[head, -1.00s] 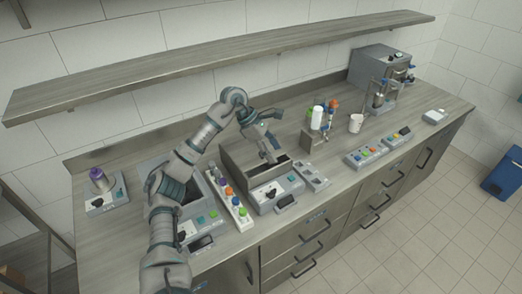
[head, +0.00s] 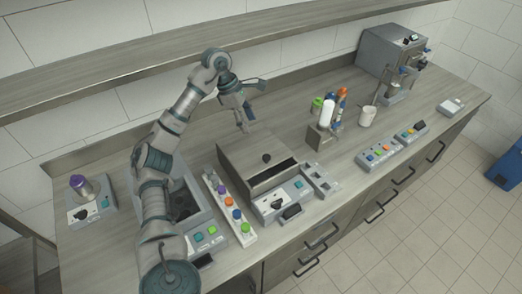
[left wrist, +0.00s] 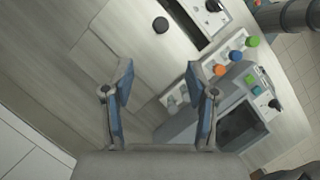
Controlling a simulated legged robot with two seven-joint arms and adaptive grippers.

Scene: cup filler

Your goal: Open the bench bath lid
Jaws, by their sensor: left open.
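The bench bath (head: 285,200) is a grey box with a front control panel, in the middle of the bench. Its flat lid (head: 240,160) carries a round black knob (head: 267,158); a dark strip shows along the lid's front edge. In the left wrist view the knob (left wrist: 160,25) and lid (left wrist: 130,35) are at the top. My left gripper (head: 250,108) is open and empty, above and behind the lid, apart from the knob. Its two blue-padded fingers (left wrist: 158,90) are spread in the wrist view. My right gripper is not in view.
A second basin (head: 205,225) with a dark interior is left of the bath, partly behind my arm. A rack of coloured caps (head: 228,208) lies between them. A bottle holder (head: 325,135) and white cup (head: 367,115) stand right. A shelf (head: 130,85) runs behind.

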